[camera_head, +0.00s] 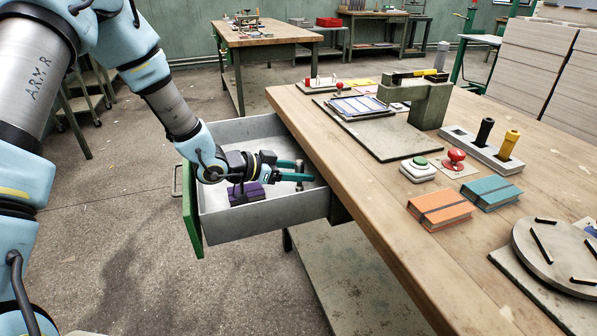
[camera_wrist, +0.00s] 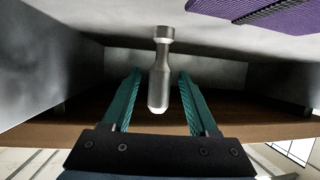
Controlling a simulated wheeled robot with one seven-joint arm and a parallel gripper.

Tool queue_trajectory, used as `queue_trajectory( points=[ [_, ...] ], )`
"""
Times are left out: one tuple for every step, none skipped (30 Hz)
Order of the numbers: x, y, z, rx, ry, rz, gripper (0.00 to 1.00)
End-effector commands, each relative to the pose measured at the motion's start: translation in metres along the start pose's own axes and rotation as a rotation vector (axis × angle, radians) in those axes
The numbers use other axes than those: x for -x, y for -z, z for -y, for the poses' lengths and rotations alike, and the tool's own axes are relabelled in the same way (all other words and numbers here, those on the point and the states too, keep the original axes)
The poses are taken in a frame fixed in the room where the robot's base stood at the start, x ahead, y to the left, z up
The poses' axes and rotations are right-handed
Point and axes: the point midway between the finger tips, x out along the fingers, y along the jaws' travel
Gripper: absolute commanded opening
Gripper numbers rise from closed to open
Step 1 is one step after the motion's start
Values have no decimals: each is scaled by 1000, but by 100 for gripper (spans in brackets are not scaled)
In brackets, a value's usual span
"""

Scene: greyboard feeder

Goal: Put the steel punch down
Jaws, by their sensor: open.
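The steel punch (camera_wrist: 160,72) is a grey metal pin with a wider end. It shows between the two teal fingers of my gripper (camera_wrist: 160,80) in the wrist view, with a gap on each side. In the head view the punch (camera_head: 299,178) looks upright inside the open grey drawer (camera_head: 270,220), near its table-side end. My gripper (camera_head: 304,170) reaches into the drawer with its fingers apart around the punch. Whether the punch's lower end touches the drawer floor is hard to see.
A purple notebook (camera_head: 246,194) lies in the drawer, left of the punch. The drawer's green front (camera_head: 191,210) stands out from the wooden table (camera_head: 370,205). An orange notebook (camera_head: 440,209), a teal notebook (camera_head: 491,193) and a red button (camera_head: 455,157) are on the table.

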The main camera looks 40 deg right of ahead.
Motion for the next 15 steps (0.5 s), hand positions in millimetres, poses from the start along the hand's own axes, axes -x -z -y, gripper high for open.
queue_trajectory(
  points=[
    [0,1,0,0,0,0,60],
    [1,2,0,0,0,0,60],
    [2,4,0,-1,1,0,60],
    [5,3,1,0,2,0,60],
    [9,3,1,0,2,0,60],
    [15,3,2,-1,3,0,60],
    [19,2,2,-1,3,1,60],
    [24,2,1,0,3,2,60],
    [32,2,2,-1,4,1,60],
    [37,2,2,-1,4,1,60],
    [42,2,1,-1,3,1,60],
    [49,2,1,0,4,1,60],
    [54,2,1,-1,4,0,60],
    [58,2,1,0,3,1,60],
    [63,2,1,1,3,1,60]
  ],
)
